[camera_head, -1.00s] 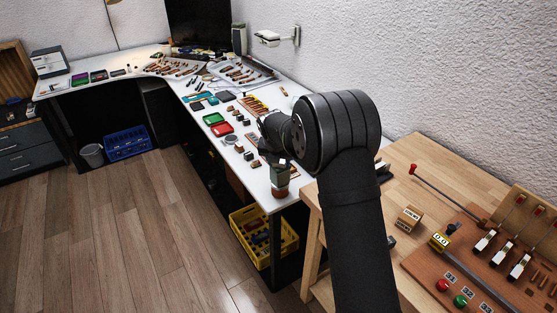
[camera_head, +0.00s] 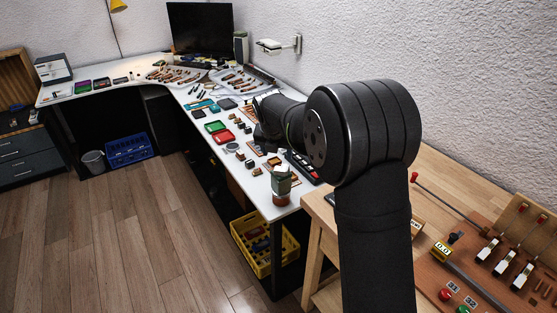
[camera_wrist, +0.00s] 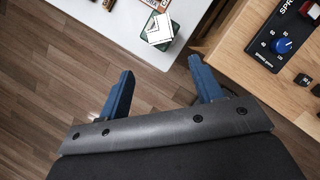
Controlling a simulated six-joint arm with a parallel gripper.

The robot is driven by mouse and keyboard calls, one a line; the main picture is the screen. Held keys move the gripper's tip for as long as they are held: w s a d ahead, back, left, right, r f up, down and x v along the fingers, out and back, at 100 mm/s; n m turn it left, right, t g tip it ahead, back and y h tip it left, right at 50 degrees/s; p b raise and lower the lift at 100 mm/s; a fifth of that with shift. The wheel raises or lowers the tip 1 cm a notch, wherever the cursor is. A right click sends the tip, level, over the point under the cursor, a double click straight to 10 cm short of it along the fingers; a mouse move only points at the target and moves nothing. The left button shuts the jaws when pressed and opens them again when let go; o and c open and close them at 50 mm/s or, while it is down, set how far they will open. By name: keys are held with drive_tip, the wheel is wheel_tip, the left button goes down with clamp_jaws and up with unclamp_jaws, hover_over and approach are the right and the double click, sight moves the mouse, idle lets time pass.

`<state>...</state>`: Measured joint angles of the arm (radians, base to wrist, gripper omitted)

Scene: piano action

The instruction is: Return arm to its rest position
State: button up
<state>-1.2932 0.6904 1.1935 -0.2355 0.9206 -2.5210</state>
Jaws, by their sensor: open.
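My arm rises in the right half of the head view, and its far end bends left over the white workbench (camera_head: 270,207). My gripper is hidden behind the arm in that view. In the wrist view my gripper (camera_wrist: 160,92) is open, its two blue fingers wide apart with nothing between them. The fingers hang over the floor gap by the white bench corner and the wooden table (camera_wrist: 235,50).
The wooden table holds a brown panel (camera_head: 465,262) with levers and buttons. A yellow crate (camera_head: 262,245) stands below.

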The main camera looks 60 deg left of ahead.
sight(280, 169)
drive_tip(key=shift+v, duration=0.75)
drive_tip(key=shift+f, duration=0.15)
drive_tip(key=x, duration=1.1)
drive_tip(key=shift+w+f, duration=0.1)
drive_tip(key=shift+f, duration=0.2)
drive_tip(key=shift+w+a+r, duration=0.1)
drive_tip(key=shift+a+r, duration=0.1)
drive_tip(key=shift+r, duration=1.6)
